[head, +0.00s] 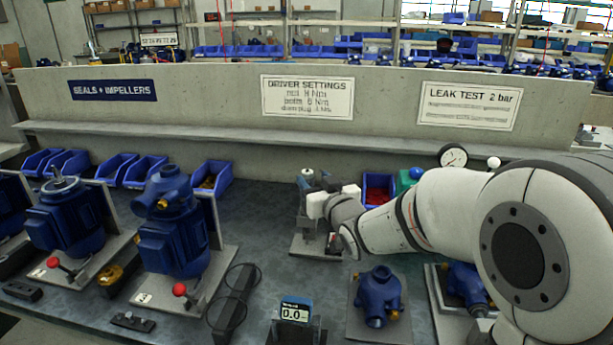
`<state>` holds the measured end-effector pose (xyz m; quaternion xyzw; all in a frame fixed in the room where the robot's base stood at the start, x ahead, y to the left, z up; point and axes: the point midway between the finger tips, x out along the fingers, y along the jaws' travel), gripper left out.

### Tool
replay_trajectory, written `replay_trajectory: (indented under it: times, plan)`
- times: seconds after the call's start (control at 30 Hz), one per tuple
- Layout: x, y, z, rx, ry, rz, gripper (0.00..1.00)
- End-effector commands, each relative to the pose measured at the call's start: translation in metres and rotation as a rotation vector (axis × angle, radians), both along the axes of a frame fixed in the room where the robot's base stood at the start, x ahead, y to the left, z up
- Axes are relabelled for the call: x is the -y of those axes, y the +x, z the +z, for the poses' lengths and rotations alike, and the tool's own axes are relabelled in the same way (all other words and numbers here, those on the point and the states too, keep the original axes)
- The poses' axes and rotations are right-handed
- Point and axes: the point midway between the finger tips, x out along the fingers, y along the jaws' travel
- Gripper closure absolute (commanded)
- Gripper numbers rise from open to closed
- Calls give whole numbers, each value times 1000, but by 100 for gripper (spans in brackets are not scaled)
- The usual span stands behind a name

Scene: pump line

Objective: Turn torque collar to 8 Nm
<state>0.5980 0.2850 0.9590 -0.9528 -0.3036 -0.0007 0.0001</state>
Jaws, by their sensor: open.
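An upright tool with a pale top (307,174) stands on a grey base plate (303,246) near the back middle of the bench. It looks like the driver, but its torque collar and any scale marks are too small and partly hidden to read. My gripper (333,198) is at this tool, with its two white fingers apart. I cannot tell whether the fingers touch the tool or stand around or beside it. A small display (294,312) at the front reads 0.0. A wall sign (307,98) headed "DRIVER SETTINGS" lists Nm values, only partly legible.
Blue pumps on plates stand at left (172,235) and front right (378,293). Blue bins (212,178) line the back. A red-filled bin (378,189) and a round gauge (453,156) are behind my arm. Dark rings (228,313) stand left of the display.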

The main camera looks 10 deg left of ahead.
Motion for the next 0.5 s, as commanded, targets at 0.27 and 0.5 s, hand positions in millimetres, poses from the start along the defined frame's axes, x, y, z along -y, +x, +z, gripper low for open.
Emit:
replay_trajectory:
  times: [0.27, 0.5]
  plan:
    - [-25, 36, 0, -1, 0, -1, 53]
    - [-40, 56, 1, -1, -1, 0, 53]
